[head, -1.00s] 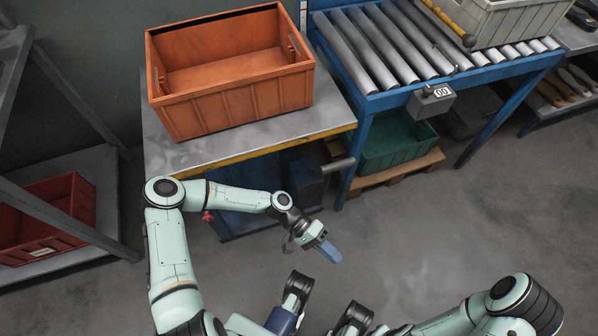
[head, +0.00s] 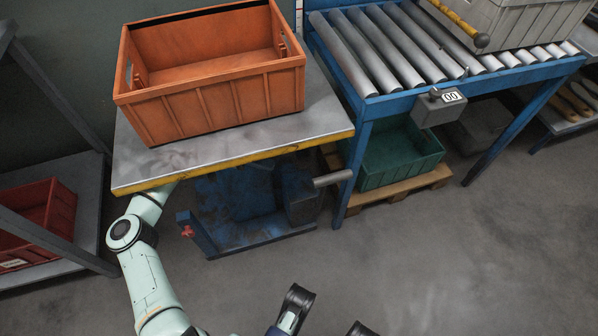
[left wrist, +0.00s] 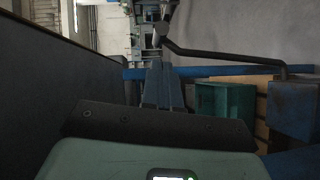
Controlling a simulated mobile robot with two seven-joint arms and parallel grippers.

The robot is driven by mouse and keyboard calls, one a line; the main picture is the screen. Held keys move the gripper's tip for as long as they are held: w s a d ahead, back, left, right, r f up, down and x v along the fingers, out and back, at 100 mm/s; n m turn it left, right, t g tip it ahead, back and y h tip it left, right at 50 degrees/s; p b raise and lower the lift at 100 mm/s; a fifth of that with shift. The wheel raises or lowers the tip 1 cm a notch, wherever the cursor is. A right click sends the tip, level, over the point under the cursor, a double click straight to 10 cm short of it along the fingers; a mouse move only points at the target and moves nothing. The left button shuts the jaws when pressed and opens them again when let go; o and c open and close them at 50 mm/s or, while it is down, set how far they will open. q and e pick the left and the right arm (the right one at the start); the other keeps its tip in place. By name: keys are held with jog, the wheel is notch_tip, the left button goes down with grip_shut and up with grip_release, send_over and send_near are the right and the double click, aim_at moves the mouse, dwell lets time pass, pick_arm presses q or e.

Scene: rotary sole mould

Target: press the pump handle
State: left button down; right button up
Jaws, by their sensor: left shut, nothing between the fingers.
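The grey pump handle (head: 333,178) is a short cylinder sticking out to the right from a dark blue block on the blue lift table's base, below the tabletop. My left arm reaches in under the left end of the tabletop, which hides my left gripper in the head view. In the left wrist view my left gripper (left wrist: 162,90) has its blue-grey fingers together and empty. A bent dark bar (left wrist: 225,55) runs beyond the fingers to the right; I cannot tell whether it is the handle.
An orange crate (head: 215,95) stands on the lift table's top (head: 255,140), whose yellow edge lies over my arm. A blue-framed roller conveyor (head: 395,50) is at the right, with a green bin (head: 400,155) below. A red crate (head: 50,215) is at the left. The front floor is clear.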

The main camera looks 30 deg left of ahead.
pick_arm(q)
jog(key=x, duration=1)
pick_arm(e)
jog(key=shift+s, duration=0.1)
